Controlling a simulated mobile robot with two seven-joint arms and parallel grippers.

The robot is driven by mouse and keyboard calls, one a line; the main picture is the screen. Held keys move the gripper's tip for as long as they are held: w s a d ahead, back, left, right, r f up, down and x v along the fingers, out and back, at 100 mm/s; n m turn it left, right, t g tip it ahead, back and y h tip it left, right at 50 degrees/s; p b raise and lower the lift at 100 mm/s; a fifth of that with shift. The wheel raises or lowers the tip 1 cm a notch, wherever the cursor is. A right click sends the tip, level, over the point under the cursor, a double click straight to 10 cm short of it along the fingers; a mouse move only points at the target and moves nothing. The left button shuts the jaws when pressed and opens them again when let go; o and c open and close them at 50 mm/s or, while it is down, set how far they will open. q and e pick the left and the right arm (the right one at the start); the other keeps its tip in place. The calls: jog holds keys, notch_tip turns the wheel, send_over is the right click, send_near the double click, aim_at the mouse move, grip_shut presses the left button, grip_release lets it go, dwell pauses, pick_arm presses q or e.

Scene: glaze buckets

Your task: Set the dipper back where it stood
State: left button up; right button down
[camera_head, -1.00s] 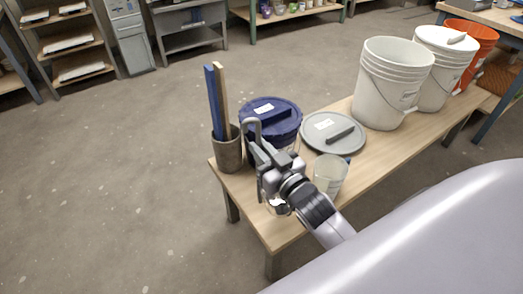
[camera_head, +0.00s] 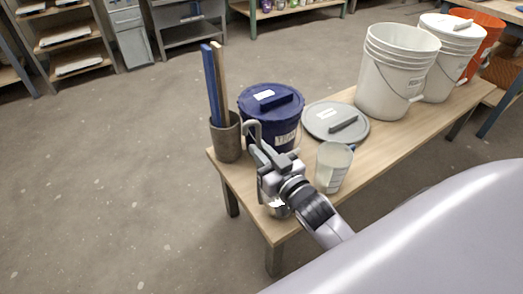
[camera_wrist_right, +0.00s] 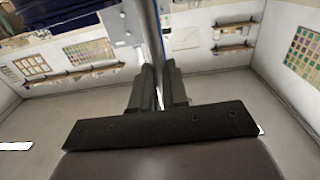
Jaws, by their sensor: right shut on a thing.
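The dipper is a grey metal ladle with a hooked handle (camera_head: 252,127) and a small round cup (camera_head: 278,210). My right gripper (camera_head: 258,162) is shut on its upright handle, below the hook. The handle also shows between the fingers in the right wrist view (camera_wrist_right: 152,35). The cup is low over the near left end of the wooden table (camera_head: 390,148), partly hidden by my gripper. I cannot tell whether it touches the tabletop. My left gripper is not in view.
A brown pot (camera_head: 226,140) with blue and wooden sticks stands left of the dipper. A dark blue lidded bucket (camera_head: 284,133) stands behind it. A translucent cup (camera_head: 332,168) stands right of my gripper. A grey lid (camera_head: 318,128) and white buckets (camera_head: 390,85) are farther along.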

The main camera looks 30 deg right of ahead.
jog(key=shift+f+b, duration=0.3)
jog(key=shift+f, duration=0.1)
jog(key=shift+c, duration=1.4)
grip_release()
jog(key=shift+f, duration=0.1)
jog(key=s+d+p, duration=0.1)
jog(key=s+p, duration=0.7)
jog(key=s, duration=0.7)
dwell(1.2)
